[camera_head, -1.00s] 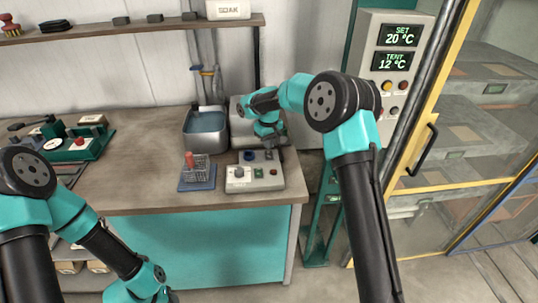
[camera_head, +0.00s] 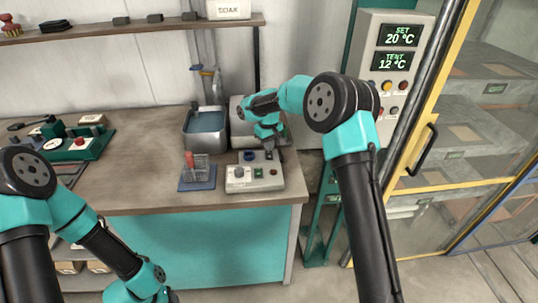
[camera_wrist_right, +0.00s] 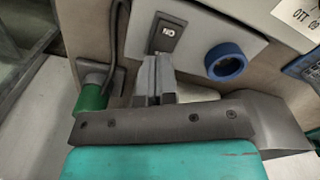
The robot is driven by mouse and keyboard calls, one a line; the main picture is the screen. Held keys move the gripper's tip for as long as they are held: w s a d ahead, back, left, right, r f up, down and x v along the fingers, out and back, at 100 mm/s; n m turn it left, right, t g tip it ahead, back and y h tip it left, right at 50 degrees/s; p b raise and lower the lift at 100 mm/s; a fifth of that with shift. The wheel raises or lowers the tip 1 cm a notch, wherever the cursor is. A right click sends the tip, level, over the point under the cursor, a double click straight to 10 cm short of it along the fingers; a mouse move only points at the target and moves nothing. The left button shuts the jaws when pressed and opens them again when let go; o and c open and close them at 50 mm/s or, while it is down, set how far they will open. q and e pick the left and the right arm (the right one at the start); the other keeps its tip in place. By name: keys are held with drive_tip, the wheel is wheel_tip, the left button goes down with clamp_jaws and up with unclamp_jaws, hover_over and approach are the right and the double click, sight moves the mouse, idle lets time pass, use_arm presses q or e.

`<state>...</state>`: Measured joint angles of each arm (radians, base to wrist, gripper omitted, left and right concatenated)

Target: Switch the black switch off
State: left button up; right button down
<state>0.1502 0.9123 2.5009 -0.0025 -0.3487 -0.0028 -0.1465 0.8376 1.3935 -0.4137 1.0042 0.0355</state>
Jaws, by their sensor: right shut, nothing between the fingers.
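The black switch (camera_wrist_right: 167,36) shows in the right wrist view. It is a dark rocker with white lettering that appears to read ON, set in a pale panel (camera_wrist_right: 195,27). My right gripper (camera_wrist_right: 155,78) is shut and empty, its fingertips just below the switch in that view; I cannot tell whether they touch it. In the head view my right gripper (camera_head: 269,153) points down at the back of the grey control box (camera_head: 254,187), where the switch is not clearly visible. My left gripper (camera_head: 162,297) is at the bottom edge, its fingers mostly cut off.
A blue ring-shaped knob (camera_wrist_right: 225,61) sits right of the switch. A green cylinder (camera_wrist_right: 91,97) and a dark cable are to the left. On the bench, a water-filled metal tub (camera_head: 206,139) and a blue tray with a rack (camera_head: 197,184) stand left of the box.

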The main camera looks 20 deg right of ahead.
drive_tip(key=shift+f, duration=0.85)
idle(0.7)
drive_tip(key=shift+r, duration=3.5)
